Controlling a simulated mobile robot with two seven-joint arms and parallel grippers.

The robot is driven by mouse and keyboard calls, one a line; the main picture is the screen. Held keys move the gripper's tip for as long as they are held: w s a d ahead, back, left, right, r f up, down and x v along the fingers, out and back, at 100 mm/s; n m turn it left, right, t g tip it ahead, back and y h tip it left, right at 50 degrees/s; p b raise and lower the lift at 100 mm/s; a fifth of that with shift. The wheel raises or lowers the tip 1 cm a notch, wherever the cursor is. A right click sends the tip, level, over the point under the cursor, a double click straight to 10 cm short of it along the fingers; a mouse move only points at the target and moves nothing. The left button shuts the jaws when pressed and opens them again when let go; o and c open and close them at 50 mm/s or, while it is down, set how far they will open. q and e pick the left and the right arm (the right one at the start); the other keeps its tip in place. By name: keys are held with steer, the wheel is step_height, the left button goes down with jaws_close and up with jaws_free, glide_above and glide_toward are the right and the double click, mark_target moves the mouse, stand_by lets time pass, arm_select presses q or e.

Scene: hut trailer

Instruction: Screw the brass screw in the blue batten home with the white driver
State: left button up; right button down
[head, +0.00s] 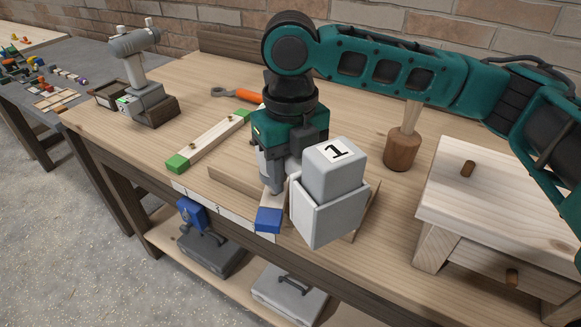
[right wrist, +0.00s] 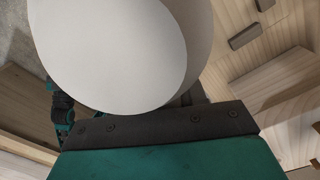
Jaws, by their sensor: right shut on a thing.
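My right gripper (head: 283,165) reaches down over the bench and is shut on the white driver (head: 336,175), whose boxy end carries the number 1. A large rounded white part of the driver (right wrist: 110,50) fills the upper right wrist view, close to the gripper. My left gripper is not in view.
A green-ended batten (head: 210,142) with screws lies left of my gripper. Behind it is an orange-handled wrench (head: 237,94). A grey drill (head: 136,65) stands at the left. A mallet (head: 403,140) and a drawer cabinet (head: 500,195) are at the right. A blue clamp (head: 191,214) is at the front edge.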

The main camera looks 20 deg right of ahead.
steer(key=shift+f, duration=0.1)
stand_by(0.6)
steer(key=shift+f, duration=0.15)
stand_by(0.3)
